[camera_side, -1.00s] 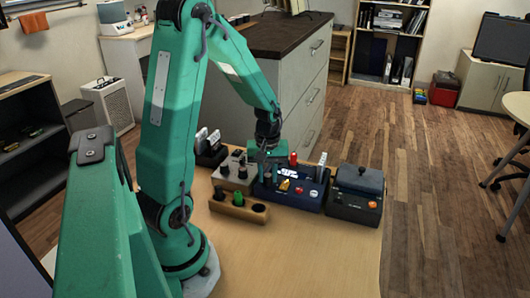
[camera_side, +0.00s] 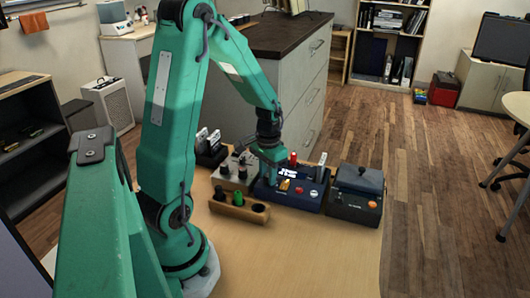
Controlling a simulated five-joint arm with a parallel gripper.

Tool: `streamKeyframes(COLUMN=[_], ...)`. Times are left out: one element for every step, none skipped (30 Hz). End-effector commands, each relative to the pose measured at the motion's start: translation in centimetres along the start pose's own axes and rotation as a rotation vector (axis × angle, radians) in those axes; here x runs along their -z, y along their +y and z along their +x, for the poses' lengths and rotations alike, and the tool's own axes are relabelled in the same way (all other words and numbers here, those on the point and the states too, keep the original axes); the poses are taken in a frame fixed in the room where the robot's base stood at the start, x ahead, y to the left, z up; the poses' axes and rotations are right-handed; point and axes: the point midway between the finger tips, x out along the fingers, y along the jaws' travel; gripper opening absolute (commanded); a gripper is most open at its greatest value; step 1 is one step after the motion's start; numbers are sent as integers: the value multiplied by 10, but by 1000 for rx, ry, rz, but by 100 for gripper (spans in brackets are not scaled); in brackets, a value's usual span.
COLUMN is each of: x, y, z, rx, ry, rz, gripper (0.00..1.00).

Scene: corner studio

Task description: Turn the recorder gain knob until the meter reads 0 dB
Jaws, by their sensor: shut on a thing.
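Which part is the meter I cannot tell, and no reading is legible. My gripper (camera_side: 271,178) points down over the left part of this box, shut on a small part there. That part, likely the gain knob, is mostly hidden by the fingers.
A grey box with black knobs (camera_side: 226,171) stands left of the recorder. A wooden block (camera_side: 238,210) holding a green piece lies in front. A dark lidded box (camera_side: 353,208) stands close on the right. The table's front (camera_side: 310,260) is clear.

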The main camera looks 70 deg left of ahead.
Motion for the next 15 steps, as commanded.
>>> streamKeyframes(x=[-1,-1,-1,-1,-1,-1,-1,-1,-1,-1,-1,-1,-1,-1,-1], y=[-2,-2,-2,-2,-2,-2,-2,-2,-2,-2,-2,-2,-2,-2,-2], z=[0,0,0,0,0,0,0,0,0,0,0,0,0,0,0], rx=[-1,-1,-2,-2,-2,-2,-2,-2,-3,-3,-3,-3,-3,-3,-3], ry=[-4,-5,-5,-6,-6,-6,-7,-7,-7,-7,-7,-7,-7,-8,-8], rz=[29,53,82,103,121,145,162,176,194,205,216,228,235,241,248], gripper=[2,2,2,2,2,2,2,2,2,2,2,2,2,2,2])
